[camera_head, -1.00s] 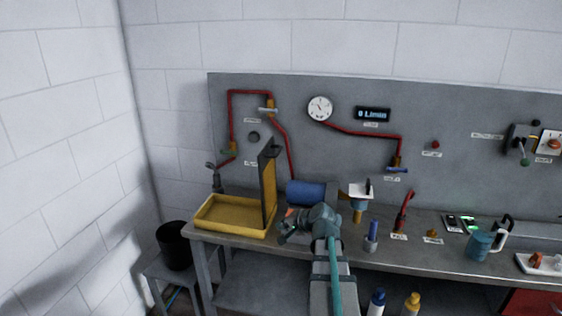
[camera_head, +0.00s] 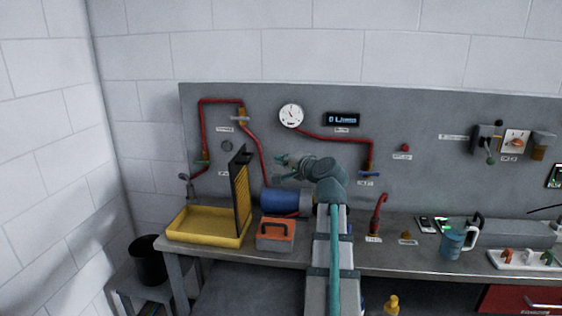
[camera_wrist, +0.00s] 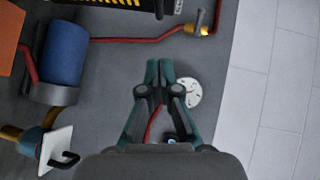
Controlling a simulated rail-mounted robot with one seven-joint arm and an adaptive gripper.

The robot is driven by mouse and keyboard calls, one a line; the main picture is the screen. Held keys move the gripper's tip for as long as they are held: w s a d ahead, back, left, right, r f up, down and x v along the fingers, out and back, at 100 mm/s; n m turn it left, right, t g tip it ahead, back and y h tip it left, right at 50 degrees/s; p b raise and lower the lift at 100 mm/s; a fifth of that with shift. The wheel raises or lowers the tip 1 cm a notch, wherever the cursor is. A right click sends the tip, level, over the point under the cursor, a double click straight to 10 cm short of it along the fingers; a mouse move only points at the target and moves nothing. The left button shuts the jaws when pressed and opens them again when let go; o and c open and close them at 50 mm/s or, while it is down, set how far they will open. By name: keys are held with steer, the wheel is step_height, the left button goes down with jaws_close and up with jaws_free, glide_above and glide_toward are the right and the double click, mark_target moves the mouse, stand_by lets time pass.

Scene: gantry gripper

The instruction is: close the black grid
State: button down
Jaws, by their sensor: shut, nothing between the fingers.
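The black grid (camera_head: 242,192) stands upright on the right side of the yellow tray (camera_head: 190,237), and yellow shows through its bars. The tray's top is uncovered. My gripper (camera_head: 280,166) is raised to the right of the grid, in front of the back panel, apart from the grid. In the wrist view my gripper (camera_wrist: 158,68) has its fingers together with nothing between them. A piece of the grid (camera_wrist: 108,3) shows at the top edge of that view; the rest is out of frame.
An orange box with a dark handle (camera_head: 275,236) stands right of the tray, with a blue cylinder (camera_head: 284,202) behind it. Red pipes (camera_head: 262,150) and a round gauge (camera_head: 291,116) are on the back panel. A black bucket (camera_head: 148,260) stands lower left.

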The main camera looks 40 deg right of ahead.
steer(key=p, duration=0.2)
glide_toward(253, 156)
steer(key=w+d, duration=0.3)
steer(key=shift+w+a+f+p, duration=0.2)
steer(key=shift+w+a+f, duration=0.1)
steer(key=shift+w+a, duration=0.3)
steer(key=shift+w+a+f+p, duration=0.15)
steer(key=shift+w+a+f, duration=0.2)
steer(key=shift+w, duration=0.5)
steer(key=shift+w+r, duration=0.1)
steer(key=shift+r, duration=0.05)
